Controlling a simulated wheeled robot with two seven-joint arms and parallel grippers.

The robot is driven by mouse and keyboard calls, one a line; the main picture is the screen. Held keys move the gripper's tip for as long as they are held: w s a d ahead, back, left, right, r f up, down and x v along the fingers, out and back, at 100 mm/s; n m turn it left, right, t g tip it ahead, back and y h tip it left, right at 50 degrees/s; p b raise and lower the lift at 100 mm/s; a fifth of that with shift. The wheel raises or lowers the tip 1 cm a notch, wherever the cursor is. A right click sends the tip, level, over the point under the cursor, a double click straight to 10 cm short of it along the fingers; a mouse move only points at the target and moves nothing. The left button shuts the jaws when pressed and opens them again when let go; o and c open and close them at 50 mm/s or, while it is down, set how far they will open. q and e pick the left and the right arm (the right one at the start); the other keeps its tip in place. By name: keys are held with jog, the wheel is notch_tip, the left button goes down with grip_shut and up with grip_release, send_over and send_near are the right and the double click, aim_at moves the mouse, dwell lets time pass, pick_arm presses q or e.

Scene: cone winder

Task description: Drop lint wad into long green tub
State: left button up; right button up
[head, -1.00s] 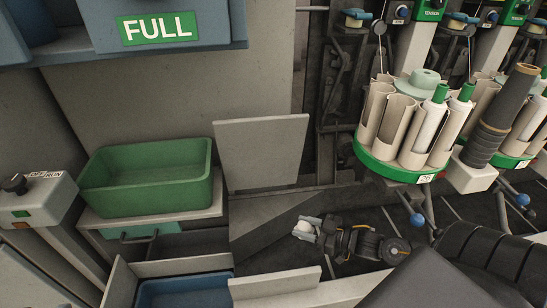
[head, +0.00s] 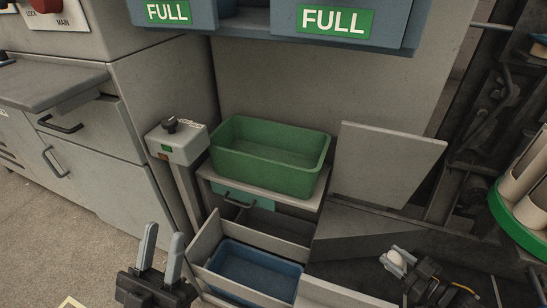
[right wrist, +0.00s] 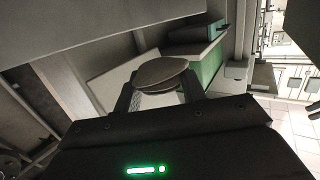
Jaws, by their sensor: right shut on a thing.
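The long green tub (head: 270,178) stands on a pale shelf at the middle of the head view. Its visible inside looks empty. The lint wad (head: 397,262) is a small whitish lump at the lower right. My right gripper (head: 399,260) is shut on it, to the right of the tub and apart from it. In the right wrist view the wad (right wrist: 162,74) shows as a rounded grey-beige lump between the fingers. My left gripper (head: 162,252) is open and empty at the lower left, in front of the switch post.
A grey upright panel (head: 385,165) stands between the tub and my right gripper. A blue bin (head: 255,272) sits in a grey frame below the tub. A switch box (head: 176,142) on a post is left of the tub. Blue boxes marked FULL (head: 333,21) hang above.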

jog(key=w+a+r+m+t+h, duration=0.1)
jog(key=w+a+r+m+h, duration=0.2)
jog(key=a+r, duration=0.4)
jog(key=w+a+r+m+t+h, duration=0.1)
jog(key=w+a+r+m+h, duration=0.2)
jog(key=r, duration=1)
jog(key=a+h, duration=0.2)
jog(key=a, duration=0.2)
jog(key=shift+a, duration=0.4)
